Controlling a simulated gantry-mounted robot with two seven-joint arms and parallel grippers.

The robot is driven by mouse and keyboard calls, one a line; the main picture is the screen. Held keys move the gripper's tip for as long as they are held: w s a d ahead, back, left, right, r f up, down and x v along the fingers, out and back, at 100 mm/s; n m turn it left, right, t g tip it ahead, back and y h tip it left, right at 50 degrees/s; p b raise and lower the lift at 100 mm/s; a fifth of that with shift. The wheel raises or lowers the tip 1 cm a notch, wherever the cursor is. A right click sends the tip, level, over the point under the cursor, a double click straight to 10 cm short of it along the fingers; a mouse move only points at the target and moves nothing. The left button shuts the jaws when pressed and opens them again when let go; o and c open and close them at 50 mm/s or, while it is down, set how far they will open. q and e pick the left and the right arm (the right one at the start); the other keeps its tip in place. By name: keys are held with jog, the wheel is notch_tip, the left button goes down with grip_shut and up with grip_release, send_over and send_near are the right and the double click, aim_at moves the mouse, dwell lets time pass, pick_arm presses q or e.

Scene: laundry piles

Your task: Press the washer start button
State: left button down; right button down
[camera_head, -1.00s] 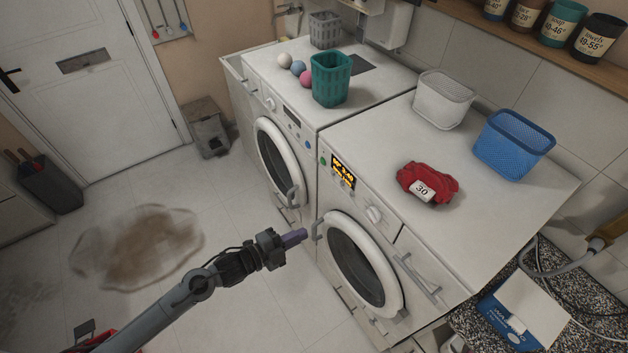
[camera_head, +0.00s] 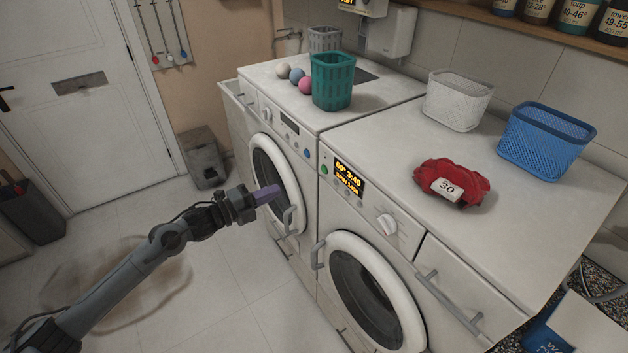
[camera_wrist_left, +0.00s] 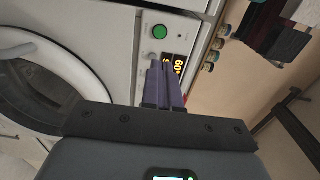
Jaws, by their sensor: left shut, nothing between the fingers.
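The near washer (camera_head: 408,255) has a lit orange display (camera_head: 349,178), a white dial (camera_head: 387,224) and a round green button (camera_head: 324,154) left of the display. In the left wrist view the green button (camera_wrist_left: 160,31) is ahead of the fingers, with the display (camera_wrist_left: 179,65) to its lower right. My left gripper (camera_head: 275,192) has purple fingers, shut and empty. In the head view its tips overlap the far machine's round door, lower left of the green button. In the wrist view the fingertips (camera_wrist_left: 160,65) appear below the button, apart from it. My right gripper is not in view.
The far machine (camera_head: 262,112) has a dark display and a blue button (camera_head: 308,154). A red cloth tagged 30 (camera_head: 455,180), white basket (camera_head: 458,98) and blue basket (camera_head: 545,140) sit on the near washer. A teal basket (camera_head: 332,80) stands on the far one. Door handles (camera_head: 318,253) protrude.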

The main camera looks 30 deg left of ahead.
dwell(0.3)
pick_arm(q)
send_near(323, 171)
jog(key=x, duration=0.6)
jog(key=shift+w+d+r+b, duration=0.2)
jog(key=shift+w+b, duration=0.15)
jog(key=shift+b, duration=0.05)
jog(key=shift+w+d+f+b, duration=0.2)
jog(key=shift+w+b, duration=0.15)
jog(key=shift+b, duration=0.1)
jog(key=shift+d+r, duration=0.1)
dwell(0.3)
